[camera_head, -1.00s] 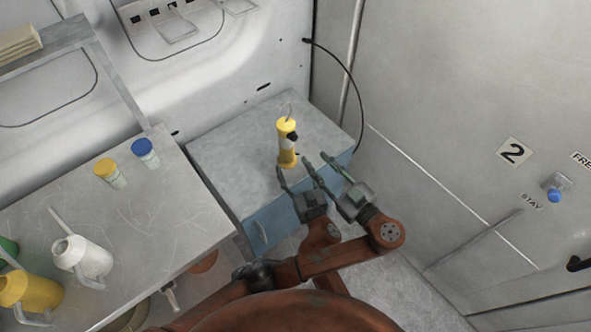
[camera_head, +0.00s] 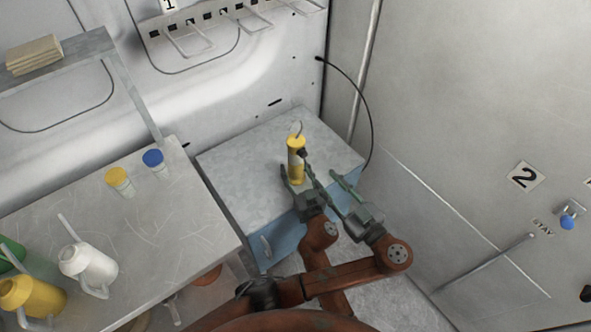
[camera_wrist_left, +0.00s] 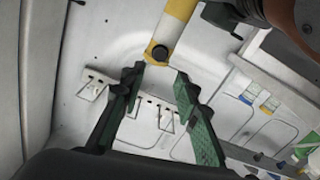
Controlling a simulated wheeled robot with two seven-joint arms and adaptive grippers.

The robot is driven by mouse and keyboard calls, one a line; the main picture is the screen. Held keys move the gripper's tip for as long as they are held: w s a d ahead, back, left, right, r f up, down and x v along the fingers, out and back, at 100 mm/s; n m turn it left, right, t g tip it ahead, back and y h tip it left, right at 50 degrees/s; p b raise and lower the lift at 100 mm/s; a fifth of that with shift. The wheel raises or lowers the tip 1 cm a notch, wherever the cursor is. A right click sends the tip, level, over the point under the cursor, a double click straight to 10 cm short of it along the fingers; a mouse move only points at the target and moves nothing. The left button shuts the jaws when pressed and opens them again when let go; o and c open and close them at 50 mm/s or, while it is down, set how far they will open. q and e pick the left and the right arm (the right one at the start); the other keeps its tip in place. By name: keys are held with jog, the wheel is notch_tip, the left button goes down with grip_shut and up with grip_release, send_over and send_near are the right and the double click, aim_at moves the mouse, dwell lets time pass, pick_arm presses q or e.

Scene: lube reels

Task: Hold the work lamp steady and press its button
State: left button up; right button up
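The yellow work lamp (camera_head: 297,165) with a pale band and a top hook stands upright on the grey cabinet top. Its dark round button (camera_wrist_left: 159,52) faces my left gripper (camera_wrist_left: 157,78). In the head view my left gripper (camera_head: 319,168) is on the right, its arm crossing over. It is open and empty, one fingertip close to the button; I cannot tell whether they touch. My right gripper (camera_head: 298,186) is low at the lamp's near side, its fingers beside the lower body. Their hold is partly hidden. In the left wrist view one right finger (camera_wrist_left: 222,15) is beside the lamp.
The cabinet (camera_head: 245,165) has free room left of the lamp. A metal table (camera_head: 150,225) at left carries blue-capped (camera_head: 153,161) and yellow-capped (camera_head: 118,181) bottles and several jugs. A wall with a black cable (camera_head: 369,110) stands close on the right.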

grip_shut()
pick_arm(q)
grip_shut()
dwell(0.5)
dwell(1.1)
